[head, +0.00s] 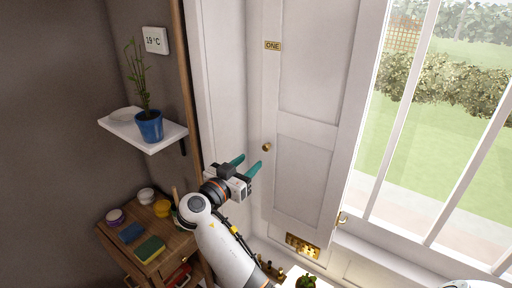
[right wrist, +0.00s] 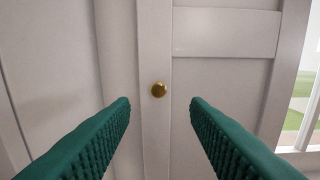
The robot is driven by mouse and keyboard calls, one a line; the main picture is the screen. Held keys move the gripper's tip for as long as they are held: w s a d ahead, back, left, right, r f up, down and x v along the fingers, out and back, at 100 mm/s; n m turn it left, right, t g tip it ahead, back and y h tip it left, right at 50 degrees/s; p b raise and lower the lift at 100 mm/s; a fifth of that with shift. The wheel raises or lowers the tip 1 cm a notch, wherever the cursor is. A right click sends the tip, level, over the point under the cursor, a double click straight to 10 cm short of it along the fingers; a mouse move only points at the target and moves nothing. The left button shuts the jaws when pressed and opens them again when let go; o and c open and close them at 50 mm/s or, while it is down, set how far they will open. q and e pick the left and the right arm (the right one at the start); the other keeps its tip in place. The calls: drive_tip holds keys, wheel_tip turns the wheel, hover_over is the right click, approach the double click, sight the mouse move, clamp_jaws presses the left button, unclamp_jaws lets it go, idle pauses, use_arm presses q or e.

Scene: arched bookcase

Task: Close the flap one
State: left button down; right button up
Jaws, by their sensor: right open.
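Flap one is a tall white panelled shutter (head: 310,105) at the left side of the window, with a small brass "ONE" plate (head: 273,45) near its top. It stands clear of the window panes, leaving the glass uncovered. A round brass knob (head: 266,147) sits at its left edge and also shows in the right wrist view (right wrist: 159,90). My right gripper (head: 247,166) is open and empty, with green fingers pointing at the shutter. In the right wrist view the knob appears between the fingertips, a little beyond them; no contact shows. My left gripper is not in view.
A white shelf (head: 128,133) with a blue plant pot (head: 149,126) hangs on the left wall. A wooden stand (head: 150,262) with sponges and small pots stands below it.

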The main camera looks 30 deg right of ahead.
sight(265, 148)
drive_tip(key=p+x, duration=0.2)
drive_tip(key=x, duration=0.5)
drive_tip(key=shift+w+d+r, duration=0.1)
drive_tip(key=shift+w+d, duration=0.05)
drive_tip(key=shift+w, duration=0.05)
drive_tip(key=shift+w+d+p, duration=0.2)
drive_tip(key=shift+d+p, duration=0.15)
drive_tip(key=shift+d, duration=0.15)
clamp_jaws()
